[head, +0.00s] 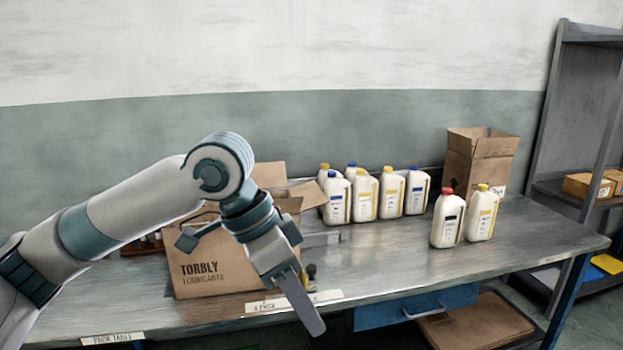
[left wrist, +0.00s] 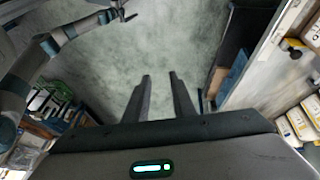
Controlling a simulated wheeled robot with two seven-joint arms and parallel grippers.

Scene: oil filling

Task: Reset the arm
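My left arm comes in from the left in the head view. Its gripper (head: 300,305) points down and to the right, over the front part of the table (head: 390,262), in front of an open brown carton marked TORBLY LUBRICANTS (head: 225,268). In the left wrist view the two dark fingers (left wrist: 159,75) stand apart with only grey-green floor showing between them, so the gripper is open and empty. Another arm, apparently my right one, shows at the upper left of the left wrist view, with a small dark gripper (left wrist: 122,12); its opening is too small to make out.
Several white bottles (head: 365,197) with yellow or blue caps stand in rows behind. A red-capped bottle (head: 447,220) and a yellow-capped one (head: 482,214) stand nearer the right. An open tall carton (head: 478,160) is behind them. Shelving (head: 575,95) stands at the right. The table's centre is mostly clear.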

